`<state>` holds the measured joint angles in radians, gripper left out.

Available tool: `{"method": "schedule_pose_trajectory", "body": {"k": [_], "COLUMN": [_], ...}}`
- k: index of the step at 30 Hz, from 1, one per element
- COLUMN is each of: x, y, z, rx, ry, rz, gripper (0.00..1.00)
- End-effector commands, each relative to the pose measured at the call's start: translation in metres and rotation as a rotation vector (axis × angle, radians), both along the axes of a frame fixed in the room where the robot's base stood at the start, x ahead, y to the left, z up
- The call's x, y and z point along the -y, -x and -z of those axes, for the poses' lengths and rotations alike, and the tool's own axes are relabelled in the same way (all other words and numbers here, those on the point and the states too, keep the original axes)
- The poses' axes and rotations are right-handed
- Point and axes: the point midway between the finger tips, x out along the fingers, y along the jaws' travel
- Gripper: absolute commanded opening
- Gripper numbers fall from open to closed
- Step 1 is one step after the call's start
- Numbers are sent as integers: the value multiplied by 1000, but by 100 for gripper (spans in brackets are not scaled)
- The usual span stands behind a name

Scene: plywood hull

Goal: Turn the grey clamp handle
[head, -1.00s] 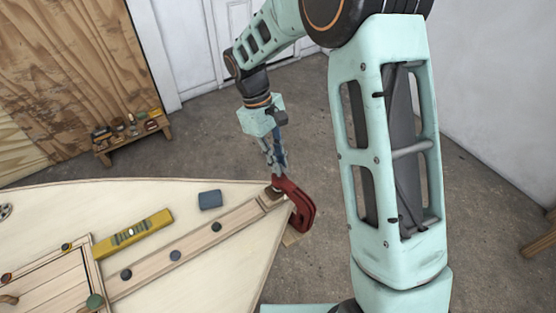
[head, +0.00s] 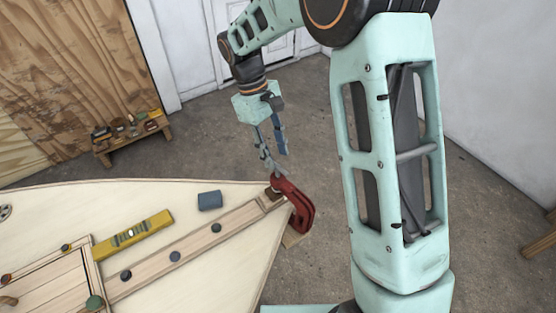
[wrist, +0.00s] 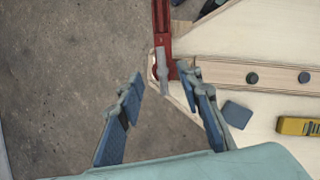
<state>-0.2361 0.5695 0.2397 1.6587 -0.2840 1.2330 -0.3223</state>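A red clamp (head: 295,208) grips the pointed tip of the pale hull panel. Its grey clamp handle (wrist: 163,70) shows in the wrist view as a short bar lying lengthwise over the red clamp (wrist: 161,20). My gripper (wrist: 160,84) is open and empty, its two blue-grey fingers spread either side of the handle's line. The handle lies just beyond the fingertips in that view; I see no contact. In the head view my gripper (head: 274,160) hangs above the clamp, and the handle is hard to separate from the fingertips there.
A blue block (head: 209,200) and a yellow level (head: 133,235) lie on the hull panel (head: 190,285). A wooden strip (head: 195,243) with dark knobs runs to the tip. A low bench (head: 131,138) with small items stands by the plywood wall. Floor around the tip is clear.

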Motion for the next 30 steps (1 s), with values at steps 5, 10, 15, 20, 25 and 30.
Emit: {"method": "schedule_pose_trajectory", "body": {"k": [5,10,15,20,25,30], "x": [-11,-18,-21,-21,-21,-20], "y": [-9,-14,-15,-15,-15,-18], "z": [-39,-65,-78,-80,-80,-75], "rx": [3,1,-2,-3,-3,29], "ry": [-1,-1,1,1,1,16], "rz": [2,1,0,1,2,105], "gripper": [33,33,33,33,33,33]}}
